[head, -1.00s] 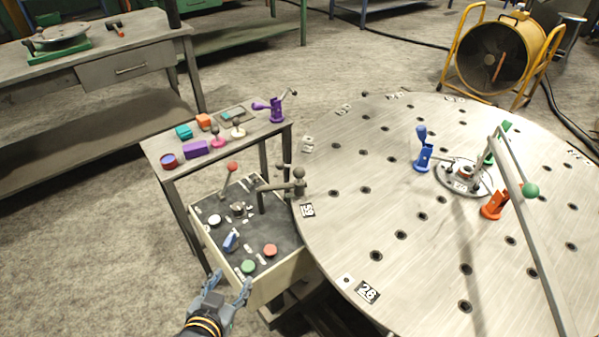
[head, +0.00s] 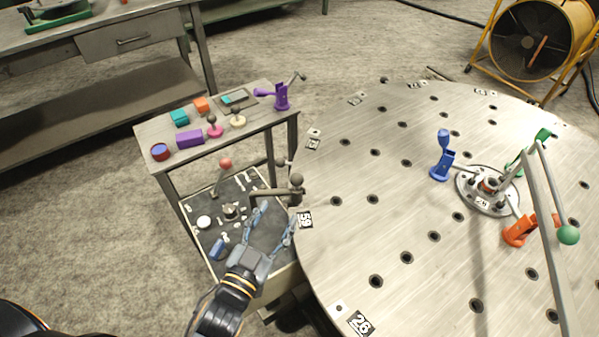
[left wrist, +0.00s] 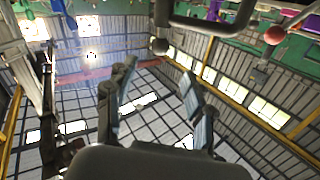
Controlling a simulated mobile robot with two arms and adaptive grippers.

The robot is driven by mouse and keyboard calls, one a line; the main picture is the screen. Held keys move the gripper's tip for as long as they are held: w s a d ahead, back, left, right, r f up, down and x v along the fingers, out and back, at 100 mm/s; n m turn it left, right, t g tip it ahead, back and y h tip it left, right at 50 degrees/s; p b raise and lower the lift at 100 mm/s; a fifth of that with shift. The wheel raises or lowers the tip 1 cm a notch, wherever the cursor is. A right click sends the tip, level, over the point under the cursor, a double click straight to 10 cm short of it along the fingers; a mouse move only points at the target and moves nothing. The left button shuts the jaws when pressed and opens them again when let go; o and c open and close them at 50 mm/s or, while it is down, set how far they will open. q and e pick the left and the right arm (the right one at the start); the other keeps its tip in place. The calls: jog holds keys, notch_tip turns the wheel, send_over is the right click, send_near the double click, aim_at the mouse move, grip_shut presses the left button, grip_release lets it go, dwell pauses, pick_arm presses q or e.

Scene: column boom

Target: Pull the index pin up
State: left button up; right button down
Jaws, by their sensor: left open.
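A grey knobbed fitting (head: 296,182), which looks like the index pin, stands at the left rim of the big round plate (head: 390,225). A grey bar runs left from it over the control panel (head: 262,238). My left gripper (head: 274,224) is open and empty above the panel, fingers pointing away from me, a little nearer than the fitting. I see no contact between them. In the left wrist view the open fingers (left wrist: 158,76) show below a grey ball (left wrist: 160,46) and a dark bar (left wrist: 210,24). My right gripper is not in view.
The panel carries a red-knobbed lever (head: 225,164), a white button (head: 204,222) and a blue switch (head: 218,248). A side table (head: 160,134) behind it holds several small coloured parts. Blue (head: 441,160) and orange (head: 519,232) clamps and a long bar (head: 552,245) stand on the plate.

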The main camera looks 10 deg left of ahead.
aim_at(294, 185)
pick_arm(q)
jog(key=w, duration=0.3)
jog(key=w+d, duration=0.1)
jog(key=w, duration=0.1)
jog(key=shift+w+r+p, duration=0.15)
jog(key=shift+w+p, duration=0.15)
jog(key=shift+w, duration=0.1)
jog(key=w, duration=0.2)
jog(key=w+d, duration=0.1)
jog(key=w, duration=0.2)
jog(key=shift+w+d, duration=0.1)
jog(key=shift+w, duration=0.3)
jog(key=c, duration=0.7)
grip_shut()
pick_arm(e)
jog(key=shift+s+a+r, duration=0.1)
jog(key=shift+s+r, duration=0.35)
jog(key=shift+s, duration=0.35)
